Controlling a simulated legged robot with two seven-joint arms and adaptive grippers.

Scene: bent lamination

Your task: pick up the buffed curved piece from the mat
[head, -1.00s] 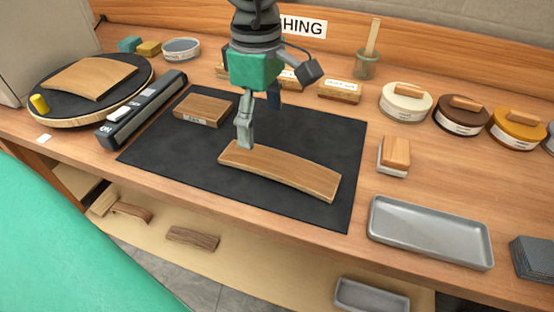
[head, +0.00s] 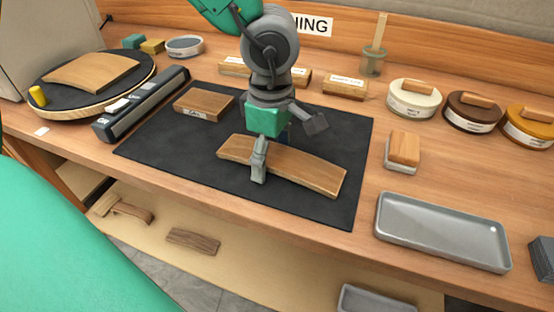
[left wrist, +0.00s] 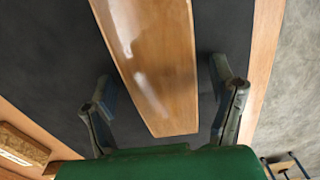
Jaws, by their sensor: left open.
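The curved wooden piece (head: 312,172) lies on the black mat (head: 180,148), on the mat's right front part. It has a glossy sheen in the left wrist view (left wrist: 158,60). My left gripper (head: 270,158) is over the left half of the piece, pointing down. In the left wrist view its two fingers (left wrist: 164,108) are apart, one on each side of the piece, with dark mat showing between each finger and the wood. In the head view the near finger stands in front of the piece's front edge and hides part of it. My right gripper is not in view.
A wooden block (head: 203,104) lies at the mat's back left. A grey tray (head: 440,262) and a wood-backed brush (head: 403,150) are right of the mat. Lidded tins (head: 414,98) stand at back right. A turntable with another curved piece (head: 92,72) is far left.

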